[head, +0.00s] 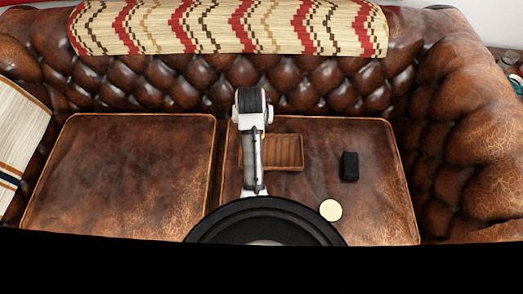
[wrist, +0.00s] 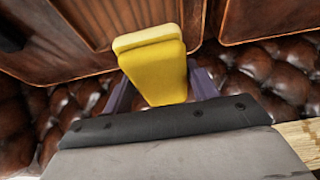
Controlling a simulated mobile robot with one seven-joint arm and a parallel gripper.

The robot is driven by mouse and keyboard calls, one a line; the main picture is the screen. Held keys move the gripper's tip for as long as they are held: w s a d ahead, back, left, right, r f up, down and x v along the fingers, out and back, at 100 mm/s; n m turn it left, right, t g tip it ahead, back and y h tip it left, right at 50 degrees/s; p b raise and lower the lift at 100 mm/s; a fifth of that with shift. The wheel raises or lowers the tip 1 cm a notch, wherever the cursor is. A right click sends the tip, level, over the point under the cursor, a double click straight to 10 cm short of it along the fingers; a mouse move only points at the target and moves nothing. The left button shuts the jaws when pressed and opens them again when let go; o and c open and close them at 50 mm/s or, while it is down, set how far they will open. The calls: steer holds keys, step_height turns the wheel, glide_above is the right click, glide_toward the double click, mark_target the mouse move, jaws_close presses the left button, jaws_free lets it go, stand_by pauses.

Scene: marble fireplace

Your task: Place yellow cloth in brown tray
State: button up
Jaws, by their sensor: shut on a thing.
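The yellow cloth (wrist: 155,70) is a folded, block-like piece between the two fingers of my gripper (wrist: 160,85) in the wrist view. My gripper is shut on it. In the head view my gripper (head: 262,130) is mostly hidden by my own arm, and only a sliver of yellow shows at its right side. The brown tray (head: 288,153) lies on the right seat cushion, its left part hidden behind my arm. A striped brown surface, seemingly the tray (wrist: 100,20), shows beyond the cloth in the wrist view. The gap between cloth and tray cannot be judged.
A black box-like object (head: 349,166) and a round cream-topped object (head: 330,210) are on the right cushion (head: 375,205). The left cushion (head: 120,170) is clear. A tufted leather backrest (head: 330,85) with a patterned throw (head: 225,25) rises behind, and an armrest (head: 470,150) stands at right.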

step_height(320, 180, down, 17)
steer(key=shift+r, duration=0.15)
stand_by(0.4)
steer(key=shift+f, duration=0.25)
steer(key=o, duration=0.6)
steer(key=shift+r, duration=0.1)
steer(key=shift+r, duration=0.25)
steer(key=v, duration=1.1)
steer(key=shift+s+r, duration=0.25)
steer(key=shift+r, duration=0.1)
